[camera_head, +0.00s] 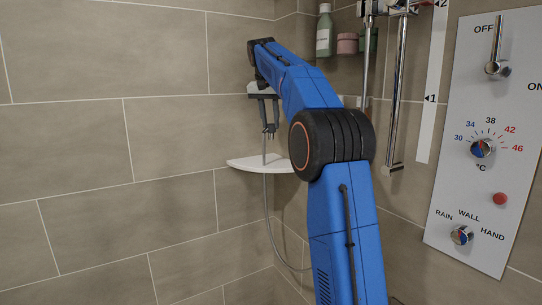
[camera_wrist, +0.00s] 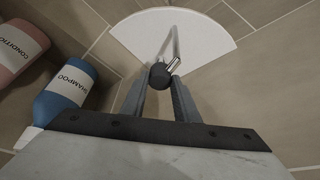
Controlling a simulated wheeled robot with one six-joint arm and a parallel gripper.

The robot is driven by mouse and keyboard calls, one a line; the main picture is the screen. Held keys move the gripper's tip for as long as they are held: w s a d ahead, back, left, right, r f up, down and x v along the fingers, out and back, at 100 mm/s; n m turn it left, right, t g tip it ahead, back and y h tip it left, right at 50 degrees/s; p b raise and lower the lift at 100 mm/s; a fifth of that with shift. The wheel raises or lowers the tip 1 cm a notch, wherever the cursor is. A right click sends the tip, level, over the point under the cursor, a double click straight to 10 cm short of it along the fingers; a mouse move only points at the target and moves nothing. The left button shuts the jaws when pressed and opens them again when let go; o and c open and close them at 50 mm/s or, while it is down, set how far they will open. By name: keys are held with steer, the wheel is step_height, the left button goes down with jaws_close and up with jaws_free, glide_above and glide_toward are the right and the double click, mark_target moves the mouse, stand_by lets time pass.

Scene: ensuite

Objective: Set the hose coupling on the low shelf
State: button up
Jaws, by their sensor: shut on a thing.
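The low shelf is a white quarter-round corner shelf (camera_head: 246,164), also seen in the wrist view (camera_wrist: 205,38). My gripper (camera_head: 268,132) points down above it and is shut on the hose coupling. In the wrist view my fingertips (camera_wrist: 160,82) close around a dark round end, with a shiny metal part of the hose coupling (camera_wrist: 174,66) beside it. The coupling appears apart from the shelf, though the exact gap is hard to judge. A thin grey hose (camera_head: 268,205) hangs below. Part of the coupling is hidden by the fingers.
A blue shampoo bottle (camera_wrist: 66,90) and a pink conditioner bottle (camera_wrist: 18,48) are left of my gripper in the wrist view. A green bottle (camera_head: 324,35) and pink jar (camera_head: 347,44) stand higher up. A metal rail (camera_head: 398,90) and control panel (camera_head: 480,150) are at right.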

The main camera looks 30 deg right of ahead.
step_height(320, 180, down, 10)
steer(key=shift+r, duration=0.15)
stand_by(0.4)
steer(key=o, duration=1.1)
steer(key=v, duration=1.2)
steer(key=shift+d, duration=0.1)
steer(key=shift+s, duration=0.1)
